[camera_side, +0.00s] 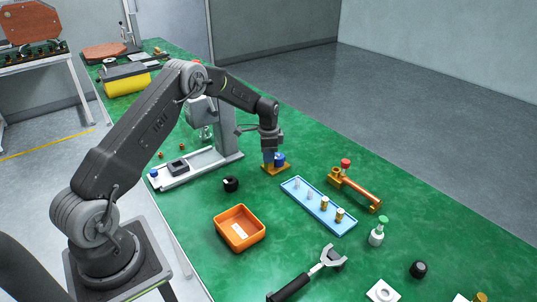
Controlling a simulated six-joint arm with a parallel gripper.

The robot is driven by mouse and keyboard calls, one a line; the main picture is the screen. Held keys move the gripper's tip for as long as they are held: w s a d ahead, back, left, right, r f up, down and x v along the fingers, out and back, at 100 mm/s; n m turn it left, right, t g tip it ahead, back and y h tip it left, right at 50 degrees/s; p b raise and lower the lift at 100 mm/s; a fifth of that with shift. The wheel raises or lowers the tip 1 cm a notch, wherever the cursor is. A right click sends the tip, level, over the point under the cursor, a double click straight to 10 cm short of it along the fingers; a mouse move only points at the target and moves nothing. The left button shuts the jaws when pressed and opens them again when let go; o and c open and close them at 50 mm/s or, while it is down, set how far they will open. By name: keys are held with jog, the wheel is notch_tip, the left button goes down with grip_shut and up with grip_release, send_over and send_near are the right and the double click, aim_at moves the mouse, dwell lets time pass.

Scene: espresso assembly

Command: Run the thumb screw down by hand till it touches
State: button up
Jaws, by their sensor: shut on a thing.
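My gripper (270,156) points straight down over a small amber-brown block (276,170) on the green bench. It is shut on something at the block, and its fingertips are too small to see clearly. A blue round knob (280,159) shows right beside the fingers, on top of the block; it looks like the thumb screw. The contact between fingers and knob is partly hidden. I cannot tell whether the screw's lower end touches anything.
A grey stand (226,140) with a white base rises just left of my gripper. A blue tray (330,216) with several small parts lies in front, beside an orange bin (258,232). A wrench-like tool (322,262) lies nearer.

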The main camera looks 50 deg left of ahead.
jog(key=m, duration=0.5)
jog(key=shift+m, duration=0.3)
dwell(0.4)
jog(key=o, duration=0.7)
jog(key=shift+c, duration=0.2)
notch_tip(320, 180, up, 14)
